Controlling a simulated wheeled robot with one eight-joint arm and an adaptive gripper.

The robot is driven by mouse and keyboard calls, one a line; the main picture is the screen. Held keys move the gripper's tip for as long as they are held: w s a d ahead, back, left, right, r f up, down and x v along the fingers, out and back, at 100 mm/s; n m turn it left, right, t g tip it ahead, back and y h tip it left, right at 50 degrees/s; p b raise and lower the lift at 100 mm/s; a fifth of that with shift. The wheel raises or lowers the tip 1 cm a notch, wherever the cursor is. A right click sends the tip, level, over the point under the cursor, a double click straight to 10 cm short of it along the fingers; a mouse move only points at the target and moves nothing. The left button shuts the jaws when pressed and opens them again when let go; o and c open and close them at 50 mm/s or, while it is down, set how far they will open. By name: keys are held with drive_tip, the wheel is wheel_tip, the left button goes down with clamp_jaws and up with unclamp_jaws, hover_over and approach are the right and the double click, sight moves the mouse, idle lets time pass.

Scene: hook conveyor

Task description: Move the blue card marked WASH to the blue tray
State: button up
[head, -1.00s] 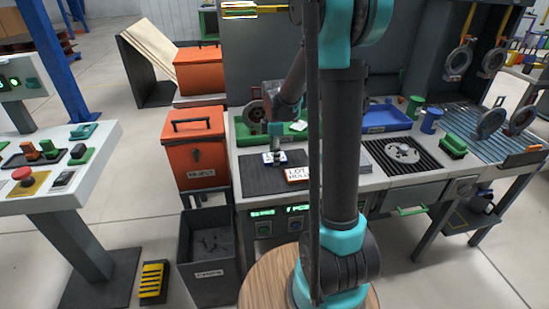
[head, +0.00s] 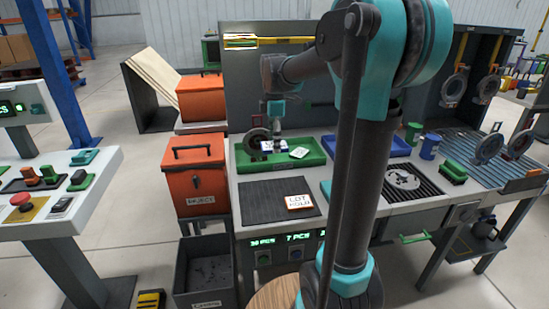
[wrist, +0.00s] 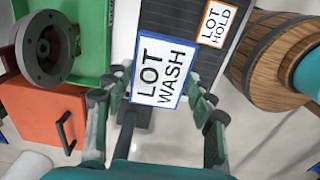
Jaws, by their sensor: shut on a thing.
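The blue-bordered card reading LOT WASH (wrist: 161,72) is between the fingers of my gripper (wrist: 158,100), in the air. In the head view my gripper (head: 273,142) and the small card (head: 268,147) appear against the green tray (head: 243,165). My gripper is shut on the card, whose face shows fully in the wrist view. The blue tray (head: 392,153) stands on the bench to the right of the green tray.
An orange-bordered LOT HOLD card (head: 299,202) lies on the dark mat (head: 262,200). Another white card (head: 299,153) lies in the green tray. Orange REJECT bin (head: 196,178) stands left.

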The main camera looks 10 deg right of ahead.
drive_tip(key=shift+r, duration=3.5)
